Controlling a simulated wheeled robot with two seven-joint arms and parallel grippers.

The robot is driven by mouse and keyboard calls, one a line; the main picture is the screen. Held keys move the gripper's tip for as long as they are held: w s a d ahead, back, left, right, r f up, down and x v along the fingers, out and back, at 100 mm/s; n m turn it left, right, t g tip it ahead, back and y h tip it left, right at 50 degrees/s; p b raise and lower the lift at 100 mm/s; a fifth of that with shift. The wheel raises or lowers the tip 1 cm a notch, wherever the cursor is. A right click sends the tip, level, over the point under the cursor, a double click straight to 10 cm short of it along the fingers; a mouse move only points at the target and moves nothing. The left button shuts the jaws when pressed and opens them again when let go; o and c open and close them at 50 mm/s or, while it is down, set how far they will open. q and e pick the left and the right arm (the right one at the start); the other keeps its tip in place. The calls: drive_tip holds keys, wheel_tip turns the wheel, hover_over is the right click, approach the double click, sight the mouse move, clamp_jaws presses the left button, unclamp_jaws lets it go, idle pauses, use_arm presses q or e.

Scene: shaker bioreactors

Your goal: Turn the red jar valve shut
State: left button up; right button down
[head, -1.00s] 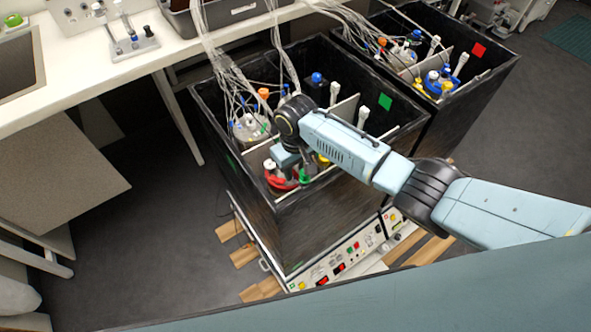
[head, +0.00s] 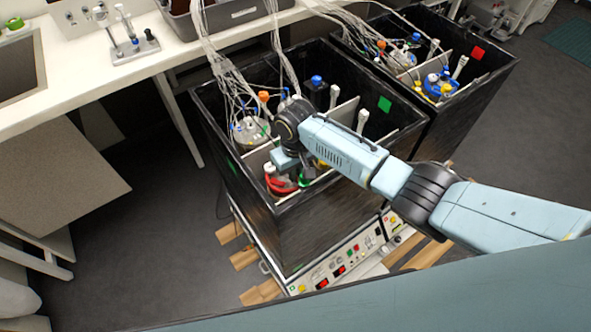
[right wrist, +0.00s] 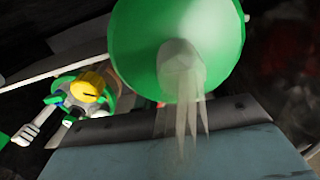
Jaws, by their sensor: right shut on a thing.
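The red jar (head: 281,185) sits in the near compartment of the green-marked black box (head: 290,225), its red lid partly hidden by my right gripper. A green valve (head: 303,181) shows at the right side of the red lid. My right gripper (head: 304,172) reaches down into the box and is shut on the green valve. In the right wrist view the green valve (right wrist: 180,40) is large and close, with pale streaks below its middle. The fingertips are hard to make out there. My left gripper is not in view.
Another jar with tubes (head: 249,131) stands in the same box, beyond a grey divider. A jar with a green ring and yellow cap (right wrist: 88,86) shows in the right wrist view. A second black box with a red mark (head: 490,75) adjoins at the right.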

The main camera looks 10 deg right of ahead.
drive_tip(key=m+p, duration=0.3)
drive_tip(key=shift+a+r, duration=0.1)
drive_tip(key=shift+r, duration=0.1)
drive_tip(key=m+p, duration=0.2)
drive_tip(key=m, duration=0.2)
drive_tip(key=shift+p, duration=0.4)
drive_tip(key=m+p, duration=0.1)
drive_tip(key=m, duration=0.2)
drive_tip(key=shift+f, duration=0.1)
drive_tip(key=shift+m+p, duration=0.3)
drive_tip(key=shift+m, duration=1.1)
drive_tip(key=shift+w, duration=0.1)
drive_tip(key=c, duration=1.5)
unclamp_jaws()
drive_tip(key=shift+f, duration=0.1)
